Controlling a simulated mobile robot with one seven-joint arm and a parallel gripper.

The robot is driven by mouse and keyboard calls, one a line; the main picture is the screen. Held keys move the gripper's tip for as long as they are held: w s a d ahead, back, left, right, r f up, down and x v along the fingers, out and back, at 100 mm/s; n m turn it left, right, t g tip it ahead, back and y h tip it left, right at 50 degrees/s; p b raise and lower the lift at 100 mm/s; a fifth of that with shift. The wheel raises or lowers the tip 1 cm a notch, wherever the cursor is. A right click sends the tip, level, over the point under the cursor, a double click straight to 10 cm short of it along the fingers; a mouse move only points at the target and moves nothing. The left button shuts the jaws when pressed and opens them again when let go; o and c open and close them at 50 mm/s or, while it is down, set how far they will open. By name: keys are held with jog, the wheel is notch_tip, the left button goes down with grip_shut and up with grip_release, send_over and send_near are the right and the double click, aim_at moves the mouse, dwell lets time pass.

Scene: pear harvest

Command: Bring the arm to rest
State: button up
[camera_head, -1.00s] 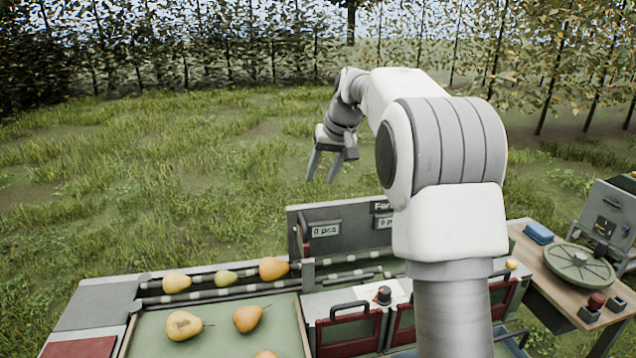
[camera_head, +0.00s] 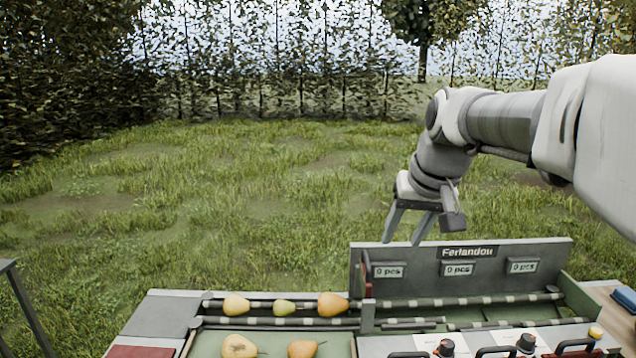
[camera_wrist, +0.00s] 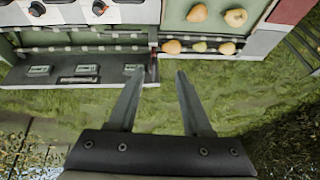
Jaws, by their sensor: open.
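My gripper (camera_head: 404,242) is open and empty, raised above and behind the sorting machine. Its two grey fingers point down in the head view, just above the left end of the back panel. In the wrist view my gripper (camera_wrist: 154,72) shows both fingers spread apart with nothing between them. My arm reaches in from the right edge of the head view, bent at the elbow.
The back panel (camera_head: 410,252) stands upright behind the rails with several counters. Three pears, such as the right one (camera_head: 332,304), sit on the rails. More pears (camera_head: 240,346) lie in the green tray. Grass (camera_head: 200,210) behind is open, with trees beyond.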

jog(key=s+f, duration=0.4)
jog(key=s, duration=0.6)
jog(key=s+f+h, duration=0.1)
jog(key=s+f, duration=0.3)
jog(key=s, duration=0.7)
jog(key=shift+s+a+f+t, duration=0.15)
jog(key=shift+s+a+t, duration=0.15)
jog(key=shift+t, duration=0.1)
